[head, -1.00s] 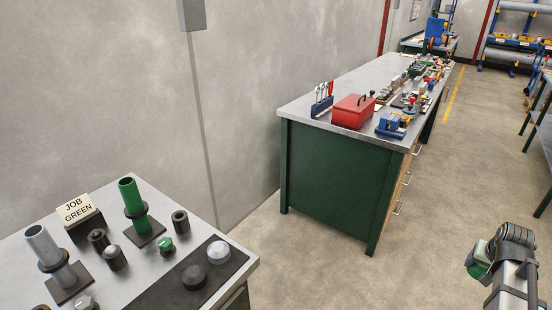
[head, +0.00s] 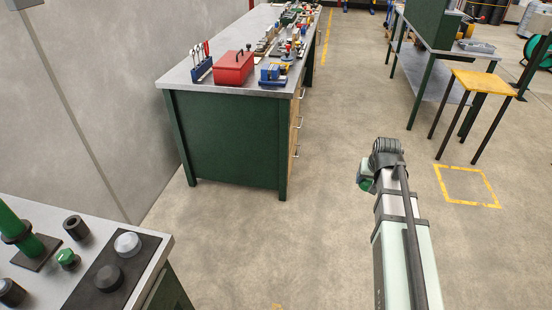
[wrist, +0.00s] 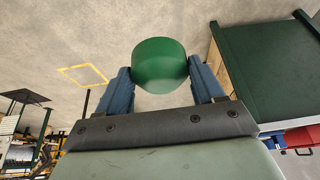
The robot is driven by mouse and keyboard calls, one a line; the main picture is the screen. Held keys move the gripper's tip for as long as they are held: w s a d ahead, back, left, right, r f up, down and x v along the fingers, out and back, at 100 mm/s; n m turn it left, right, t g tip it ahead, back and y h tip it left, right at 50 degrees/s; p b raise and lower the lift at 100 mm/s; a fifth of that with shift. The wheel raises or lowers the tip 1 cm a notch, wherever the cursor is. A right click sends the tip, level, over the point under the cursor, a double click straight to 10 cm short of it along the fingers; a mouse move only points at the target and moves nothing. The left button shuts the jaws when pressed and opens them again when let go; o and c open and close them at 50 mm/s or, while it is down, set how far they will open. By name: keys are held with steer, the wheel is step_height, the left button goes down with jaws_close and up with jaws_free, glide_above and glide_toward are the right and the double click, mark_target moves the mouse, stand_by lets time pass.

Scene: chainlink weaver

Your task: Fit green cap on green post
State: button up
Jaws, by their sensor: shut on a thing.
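The green cap (wrist: 160,66) is a smooth round green piece held between the two blue fingers of my gripper (wrist: 160,84) in the wrist view. In the head view, part of the cap (head: 364,184) shows at the left side of my gripper (head: 374,172), over open floor. The green post (head: 16,232) stands upright on a dark square base at the left edge of the head view, with a dark collar around it and its top cut off or close to the edge. My gripper is well to the right of the post, apart from it.
The grey bench (head: 135,237) at lower left also bears a small green-topped piece (head: 67,257), dark cylinders (head: 75,228) and a dark mat with two round knobs. A green workbench (head: 228,140) stands beyond, with a red toolbox (head: 233,68). Floor around my arm is clear.

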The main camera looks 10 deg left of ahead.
steer(key=s+a+r+n+y, duration=0.1)
steer(key=s+a+r+n, duration=0.2)
steer(key=a, duration=1.4)
steer(key=s+a+r+n+g+y, duration=0.1)
steer(key=a+r+n, duration=0.35)
steer(key=a, duration=1.35)
steer(key=s+a+r+n+y, duration=0.15)
steer(key=a+r, duration=0.45)
steer(key=a, duration=1.1)
steer(key=s+a+r+n+g, duration=0.15)
steer(key=s+a+r, duration=0.25)
steer(key=s+a, duration=0.6)
steer(key=s+a+r+n, duration=0.35)
steer(key=s+a, duration=0.45)
steer(key=a, duration=0.4)
steer(key=s+a+r+n, duration=0.1)
steer(key=s+a+r, duration=0.2)
steer(key=s+a, duration=0.2)
steer(key=s+a+r+n+g, duration=0.1)
steer(key=s+a, duration=0.4)
steer(key=s, duration=0.6)
steer(key=s+a+r+n+g+y, duration=0.1)
steer(key=s+a+r, duration=0.3)
steer(key=s, duration=0.5)
steer(key=shift+a+r+n, duration=0.3)
steer(key=shift+a+n, duration=0.1)
steer(key=shift+n, duration=0.1)
steer(key=shift+s+f, duration=0.1)
steer(key=shift+f, duration=3.4)
steer(key=o, duration=1.1)
